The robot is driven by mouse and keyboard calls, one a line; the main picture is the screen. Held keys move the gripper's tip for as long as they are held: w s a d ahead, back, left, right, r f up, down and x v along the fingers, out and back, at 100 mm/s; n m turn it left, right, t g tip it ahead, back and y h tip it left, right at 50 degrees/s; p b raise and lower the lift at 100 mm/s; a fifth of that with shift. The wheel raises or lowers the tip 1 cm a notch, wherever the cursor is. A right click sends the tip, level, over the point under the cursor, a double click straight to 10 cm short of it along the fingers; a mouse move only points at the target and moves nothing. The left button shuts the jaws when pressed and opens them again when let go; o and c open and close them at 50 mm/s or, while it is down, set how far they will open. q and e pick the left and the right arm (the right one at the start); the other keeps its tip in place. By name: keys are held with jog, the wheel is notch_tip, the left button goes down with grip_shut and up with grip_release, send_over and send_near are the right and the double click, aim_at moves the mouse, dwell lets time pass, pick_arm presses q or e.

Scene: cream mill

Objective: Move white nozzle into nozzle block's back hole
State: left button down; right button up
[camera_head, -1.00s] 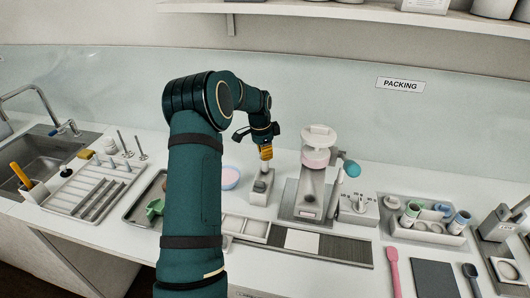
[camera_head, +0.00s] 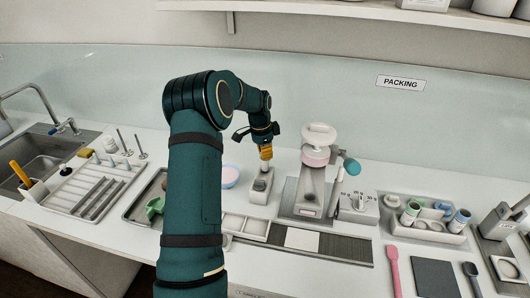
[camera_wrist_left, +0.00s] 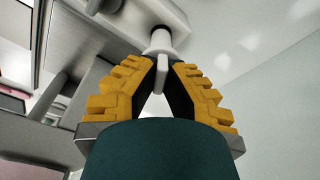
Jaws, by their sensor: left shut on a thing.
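My left gripper (camera_head: 266,153) is shut on the white nozzle (camera_head: 264,166) and holds it upright at the back part of the grey nozzle block (camera_head: 260,190). In the left wrist view, the yellow fingers (camera_wrist_left: 162,68) pinch a flat white part of the nozzle (camera_wrist_left: 158,43), and its wider collar is against or just over the block (camera_wrist_left: 128,18). The back hole is hidden, so I cannot tell how deep the nozzle sits in it. My right gripper is not in view.
A machine with a pink-and-white top (camera_head: 316,155) stands just right of the block. A pink bowl (camera_head: 229,175) is to its left. A shallow compartment tray (camera_head: 247,226) lies in front. A rack tray (camera_head: 95,190) and sink (camera_head: 45,150) are far left.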

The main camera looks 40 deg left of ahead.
aim_at(265, 164)
pick_arm(q)
jog(key=shift+f, duration=0.15)
jog(key=shift+f+b, duration=0.3)
jog(key=shift+f, duration=0.05)
jog(key=shift+f+b, duration=0.6)
jog(key=shift+f, duration=0.35)
dwell(0.5)
jog(key=shift+f, duration=0.35)
jog(key=shift+f+b, duration=0.75)
jog(key=shift+f, duration=0.25)
dwell(0.4)
jog(key=c, duration=1.1)
grip_release()
jog(key=shift+o, duration=0.2)
jog(key=shift+r, duration=0.1)
